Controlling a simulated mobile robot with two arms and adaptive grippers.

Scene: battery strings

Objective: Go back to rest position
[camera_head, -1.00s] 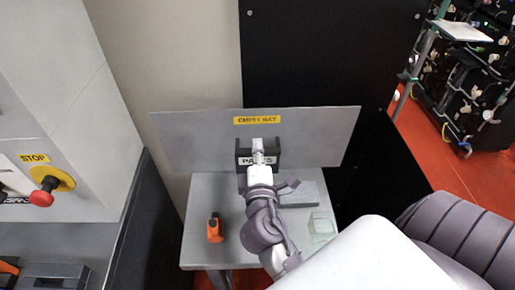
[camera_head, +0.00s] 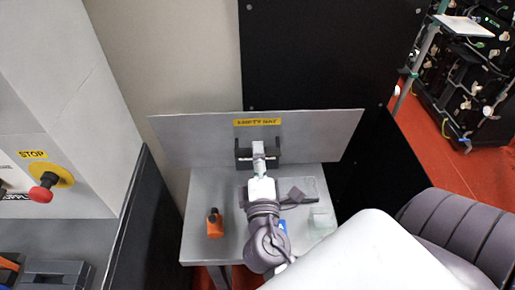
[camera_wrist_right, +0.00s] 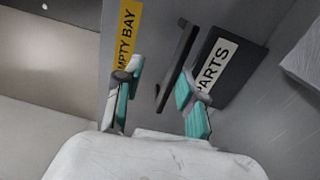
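My right gripper (camera_head: 258,148) is in front of the dark PARTS holder (camera_head: 243,158) on the back panel of the small grey table. In the right wrist view its two teal-padded fingers (camera_wrist_right: 157,88) stand apart with nothing between them. The PARTS label (camera_wrist_right: 216,66) and the dark holder (camera_wrist_right: 177,60) lie beyond the fingers there, apart from them as far as I can tell. My right arm reaches over the table and hides part of its top. My left gripper is not in view.
A yellow EMPTY BAY label (camera_head: 257,122) is on the panel. A red stop button (camera_head: 41,194) is at left.

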